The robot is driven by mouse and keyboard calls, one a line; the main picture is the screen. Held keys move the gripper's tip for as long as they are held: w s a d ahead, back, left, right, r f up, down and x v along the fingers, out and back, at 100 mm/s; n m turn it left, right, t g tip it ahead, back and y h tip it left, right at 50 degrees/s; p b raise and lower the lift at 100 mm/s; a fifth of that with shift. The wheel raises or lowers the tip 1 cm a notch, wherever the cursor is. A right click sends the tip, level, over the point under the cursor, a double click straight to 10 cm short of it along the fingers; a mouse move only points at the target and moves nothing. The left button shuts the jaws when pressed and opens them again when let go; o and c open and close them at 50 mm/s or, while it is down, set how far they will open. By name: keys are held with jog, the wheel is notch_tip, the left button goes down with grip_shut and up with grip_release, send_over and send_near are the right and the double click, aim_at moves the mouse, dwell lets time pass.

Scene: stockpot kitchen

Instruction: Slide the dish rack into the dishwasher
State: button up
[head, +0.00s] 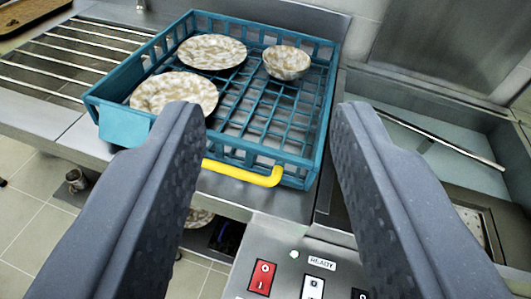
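The teal dish rack (318,125) stands on the steel counter in the upper middle of the head view. It holds two speckled plates (212,51) and a speckled bowl (287,62). A yellow handle (245,173) runs along its near side. My gripper (270,115) is open and empty, with its two dark fingers spread wide. The fingertips appear in front of the rack's near side; I cannot tell if they touch it. The left finger hides part of the near left side. The dishwasher (440,105) seems to be the steel bay right of the rack.
A control panel (330,285) with a red switch and a lit READY light is at the bottom, below the handle. A slatted steel rack (60,62) lies left of the dish rack. A metal bar (440,140) crosses the right bay. Another speckled dish (198,218) shows below the counter.

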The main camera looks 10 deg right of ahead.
aim_at(235, 176)
jog(key=w+d+f+n+t+p, duration=0.1)
jog(key=w+d+f+n+p, duration=0.35)
jog(key=w, duration=0.35)
jog(key=w+d+f+n+t+p, duration=0.1)
jog(key=w+d+f+n+p, duration=0.2)
jog(key=w+f+n, duration=0.4)
jog(key=s+a+f+n+g+y+p, duration=0.2)
jog(key=f+n+y+p, duration=0.25)
jog(key=f, duration=0.55)
jog(key=s+a+f+n+g+y+p, duration=0.1)
jog(key=s+f+n+y+p, duration=0.25)
jog(key=f, duration=0.65)
jog(key=shift+n+y, duration=0.4)
jog(key=shift+n, duration=0.45)
jog(key=b+x, duration=0.1)
jog(key=x, duration=0.5)
jog(key=b+x, duration=0.1)
jog(key=x, duration=0.6)
jog(key=shift+w+d+r, duration=0.1)
jog(key=shift+d+r, duration=0.05)
jog(key=shift+d, duration=0.1)
jog(key=shift+w+a, duration=0.3)
jog(key=shift+w, duration=0.35)
jog(key=shift+c, duration=0.3)
